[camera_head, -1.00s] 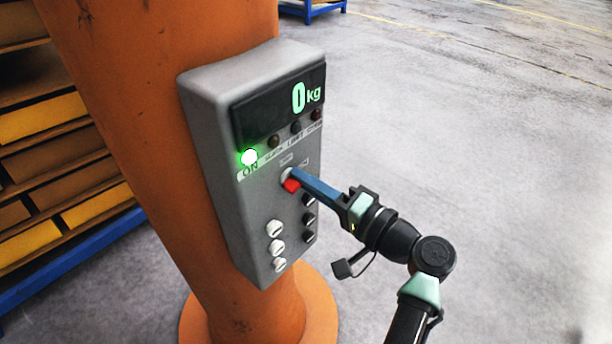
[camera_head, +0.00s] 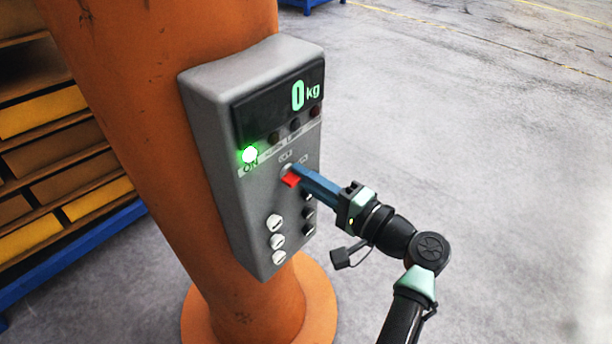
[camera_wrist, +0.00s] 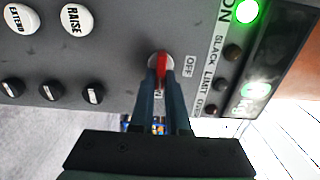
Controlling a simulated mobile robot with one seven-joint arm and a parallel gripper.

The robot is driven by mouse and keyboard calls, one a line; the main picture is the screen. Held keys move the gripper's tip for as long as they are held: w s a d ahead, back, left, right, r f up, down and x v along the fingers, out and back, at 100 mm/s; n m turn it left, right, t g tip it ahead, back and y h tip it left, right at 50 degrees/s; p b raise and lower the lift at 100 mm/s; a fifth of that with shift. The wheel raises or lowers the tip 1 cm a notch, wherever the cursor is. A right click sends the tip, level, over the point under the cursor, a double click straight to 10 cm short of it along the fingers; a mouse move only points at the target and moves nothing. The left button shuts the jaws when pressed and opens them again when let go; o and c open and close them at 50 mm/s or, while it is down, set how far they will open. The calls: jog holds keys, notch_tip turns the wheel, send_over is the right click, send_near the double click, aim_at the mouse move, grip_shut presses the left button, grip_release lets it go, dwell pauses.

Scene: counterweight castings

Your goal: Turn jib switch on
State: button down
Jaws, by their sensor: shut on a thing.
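The jib switch is a rotary switch with a red handle (camera_head: 290,181) on the front of a grey control box (camera_head: 262,202). In the wrist view the red handle (camera_wrist: 162,62) sits on a round pale base, with an "OFF" label beside it. Another label is partly hidden by my fingers. My gripper (camera_head: 299,176) reaches in from the right with its blue fingers shut on the red handle. In the wrist view the two fingers (camera_wrist: 161,88) stand on either side of it. The green lamp (camera_head: 250,154) beside "ON" is lit, and the display (camera_head: 290,98) reads 0 kg.
The box is mounted on a thick orange column (camera_head: 120,90) with a round base. White buttons (camera_head: 276,240) and dark buttons (camera_head: 308,214) sit below the switch. A rack with yellow bins (camera_head: 45,110) stands at left. The floor at right is clear.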

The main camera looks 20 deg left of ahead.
jog(key=c, duration=0.9)
grip_release()
jog(key=b+v, duration=0.4)
jog(key=v, duration=0.9)
